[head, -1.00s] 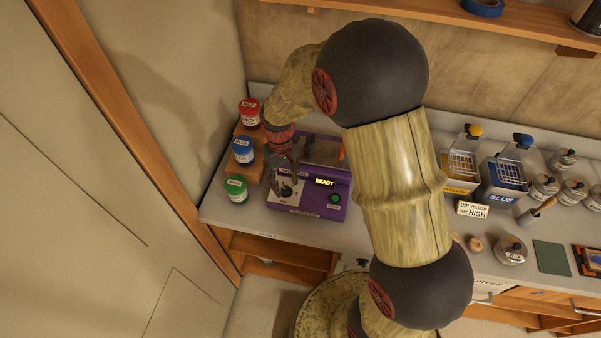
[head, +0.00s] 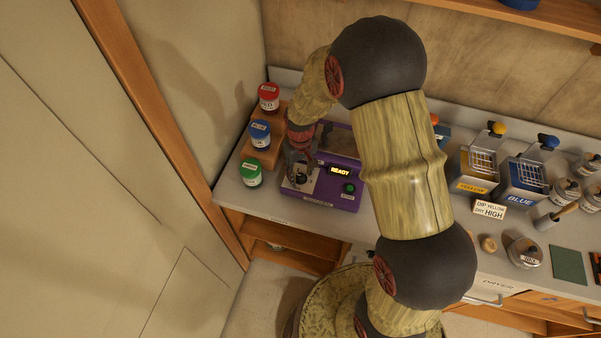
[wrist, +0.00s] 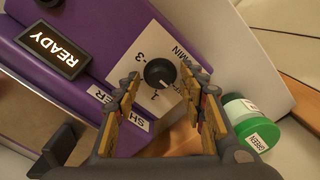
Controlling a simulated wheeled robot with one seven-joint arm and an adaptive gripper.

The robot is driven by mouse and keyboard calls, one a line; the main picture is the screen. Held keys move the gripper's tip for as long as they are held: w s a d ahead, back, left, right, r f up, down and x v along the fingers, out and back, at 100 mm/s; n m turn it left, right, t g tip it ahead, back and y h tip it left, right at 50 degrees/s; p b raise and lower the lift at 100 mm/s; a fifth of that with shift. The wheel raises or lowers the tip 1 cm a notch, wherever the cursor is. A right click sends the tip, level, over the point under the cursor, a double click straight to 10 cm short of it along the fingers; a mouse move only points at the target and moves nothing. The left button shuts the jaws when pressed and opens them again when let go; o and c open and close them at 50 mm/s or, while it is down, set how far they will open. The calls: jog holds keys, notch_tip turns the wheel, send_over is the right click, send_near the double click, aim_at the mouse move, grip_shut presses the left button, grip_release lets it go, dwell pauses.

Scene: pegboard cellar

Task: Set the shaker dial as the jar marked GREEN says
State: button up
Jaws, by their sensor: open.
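The purple shaker (head: 325,190) stands on the counter with a lit READY display (head: 340,170) and a green button (head: 348,188). Its black dial (wrist: 160,73) sits on a pale plate with a "3", a "1" and "MIN" visible; its white pointer line faces the lower right in the wrist view, toward my gripper. My gripper (wrist: 168,92) is open, its two fingers reaching toward the dial with the knob just beyond and between the tips. The jar marked GREEN (head: 251,173) has a green lid and stands left of the shaker; it also shows in the wrist view (wrist: 252,125).
A red-lidded jar (head: 268,97) and a blue-lidded jar (head: 260,133) stand on a stepped wooden stand behind the green one. Yellow (head: 474,172) and blue (head: 517,185) dip tanks stand to the right. A wall closes the left side.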

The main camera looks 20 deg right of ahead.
jog(key=shift+c, duration=0.4)
grip_shut()
jog(key=shift+m, duration=0.3)
jog(key=m, duration=0.5)
jog(key=shift+m+p, duration=0.3)
jog(key=m, duration=0.5)
jog(key=shift+m, duration=0.4)
dwell(0.4)
jog(key=shift+c, duration=0.2)
grip_release()
jog(key=shift+o, duration=0.6)
